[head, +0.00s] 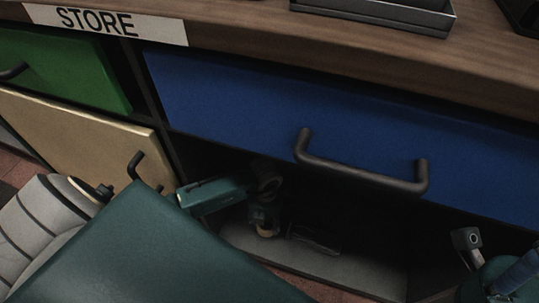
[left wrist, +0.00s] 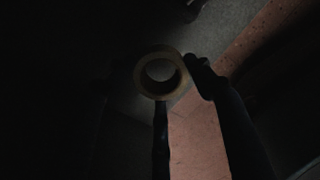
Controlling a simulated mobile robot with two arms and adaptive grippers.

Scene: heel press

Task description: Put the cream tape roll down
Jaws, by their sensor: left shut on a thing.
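The cream tape roll (left wrist: 143,82) is a ring, seen in the left wrist view between the dark fingers of my left gripper (left wrist: 178,86). The gripper is shut on it. In the head view my left gripper (head: 263,212) reaches into the dark open compartment under the blue drawer. A small cream patch of the roll (head: 267,232) shows at its lower end, low over the grey compartment floor (head: 335,268). I cannot tell whether the roll touches the floor. Part of my right arm shows at the lower right, but its gripper does not.
The blue drawer (head: 350,125) with its dark bar handle (head: 360,174) hangs above the compartment. A green drawer (head: 70,75) and a tan door (head: 80,135) are to the left. A grey tray (head: 385,18) stands on the wooden top. The compartment's back is too dark to read.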

